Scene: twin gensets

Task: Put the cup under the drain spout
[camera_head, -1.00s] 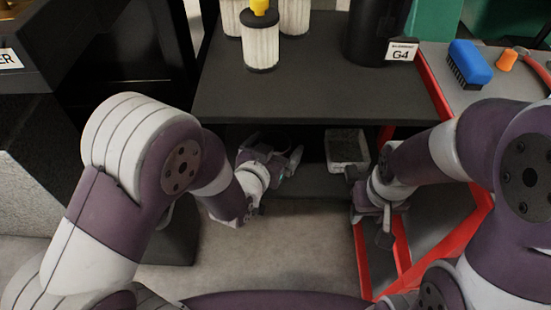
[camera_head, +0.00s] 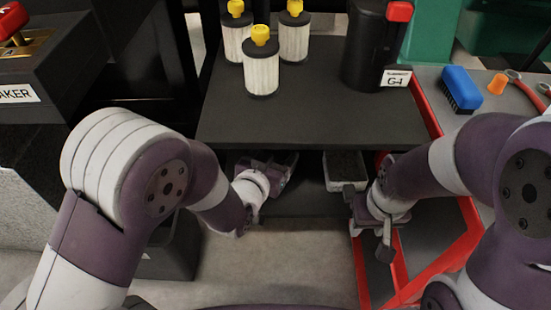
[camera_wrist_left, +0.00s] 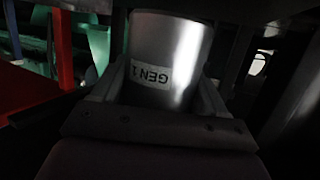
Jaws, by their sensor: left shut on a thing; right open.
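A metal cup (camera_wrist_left: 170,45) with a white label reading "GEN 1", upside down in the picture, fills the middle of the left wrist view. My left gripper (camera_head: 284,168) is shut on it, with a finger at each side of its wall. In the head view this gripper reaches beneath the front edge of the dark shelf top, and the cup is hidden there. My right gripper (camera_head: 368,218) is open and empty beside the red frame. I cannot make out the drain spout in either view.
The dark shelf top (camera_head: 310,122) covers the space around my left gripper. It carries white filters (camera_head: 262,75) and a black canister (camera_head: 376,45) tagged G4. Red rails (camera_head: 400,265) stand right; a brush (camera_head: 461,88) lies on the grey top.

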